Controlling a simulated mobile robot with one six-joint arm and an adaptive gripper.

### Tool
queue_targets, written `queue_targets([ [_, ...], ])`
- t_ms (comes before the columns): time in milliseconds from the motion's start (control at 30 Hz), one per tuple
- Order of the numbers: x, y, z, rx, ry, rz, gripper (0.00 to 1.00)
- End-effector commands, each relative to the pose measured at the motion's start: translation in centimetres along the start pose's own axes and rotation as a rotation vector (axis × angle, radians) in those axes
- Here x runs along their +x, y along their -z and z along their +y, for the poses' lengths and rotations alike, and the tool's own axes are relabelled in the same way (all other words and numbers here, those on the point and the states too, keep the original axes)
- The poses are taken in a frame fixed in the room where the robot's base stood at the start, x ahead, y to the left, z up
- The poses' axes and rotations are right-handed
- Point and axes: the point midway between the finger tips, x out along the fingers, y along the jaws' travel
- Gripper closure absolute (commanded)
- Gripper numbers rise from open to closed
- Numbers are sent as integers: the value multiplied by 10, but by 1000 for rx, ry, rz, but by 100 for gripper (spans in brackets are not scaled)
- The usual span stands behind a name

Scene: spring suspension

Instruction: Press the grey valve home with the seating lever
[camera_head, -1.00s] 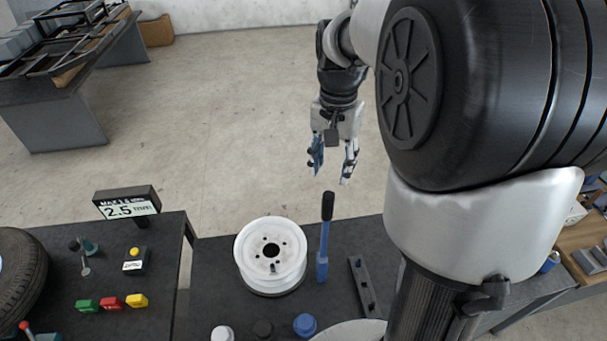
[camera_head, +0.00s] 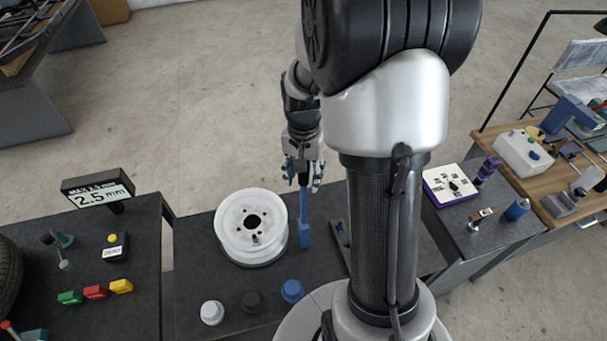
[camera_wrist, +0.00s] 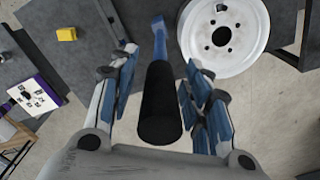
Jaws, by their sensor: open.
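My gripper (camera_head: 303,178) is open, with a finger on each side of the lever; I see gaps between the fingers and the grip. The white wheel rim (camera_head: 232,219) lies on the dark bench. A small grey valve (camera_head: 256,239) shows on the rim's face near its front edge; how deep it sits is unclear.
White (camera_head: 212,312), black (camera_head: 252,301) and blue (camera_head: 291,290) knobs line the bench front. A slotted bar (camera_head: 341,245) lies right of the lever. The gauge sign (camera_head: 98,192) reading 2.5 mm and coloured blocks (camera_head: 95,291) are on the left bench.

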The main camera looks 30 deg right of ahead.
Motion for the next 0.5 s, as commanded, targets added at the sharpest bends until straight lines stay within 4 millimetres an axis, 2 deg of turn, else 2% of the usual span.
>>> queue_targets([
  [200,0,0,0,0,0,0,56],
  [500,0,0,0,0,0,1,76],
])
